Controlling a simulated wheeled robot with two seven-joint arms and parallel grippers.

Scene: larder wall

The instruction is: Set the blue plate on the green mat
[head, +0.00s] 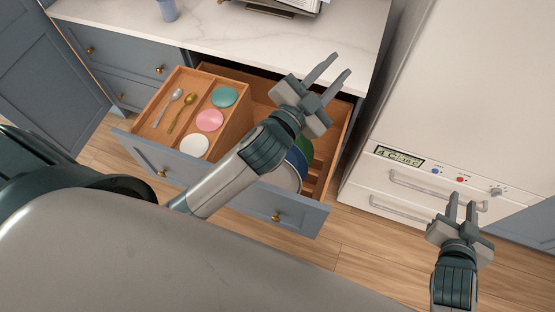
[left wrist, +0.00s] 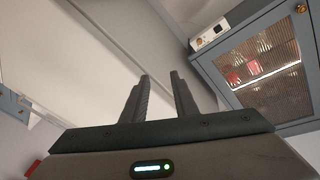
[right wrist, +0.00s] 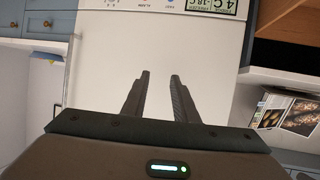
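The blue plate (head: 297,160) stands on edge in the right section of the open drawer, partly hidden behind my left arm. It is between a green plate and a whitish plate. My left gripper (head: 341,66) is open and empty, above the back right of the drawer and the counter edge. In the left wrist view its two fingers (left wrist: 160,85) are apart with nothing between them. My right gripper (head: 462,200) is open and empty in front of the fridge; the right wrist view also shows its fingers (right wrist: 160,85) apart. No green mat shows in any view.
The open drawer (head: 150,150) also holds spoons (head: 183,108) and teal, pink (head: 210,120) and white round pieces. The marble counter (head: 250,38) above has free room, with a blue cup (head: 167,10) at the back. The white fridge (head: 470,110) stands at right.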

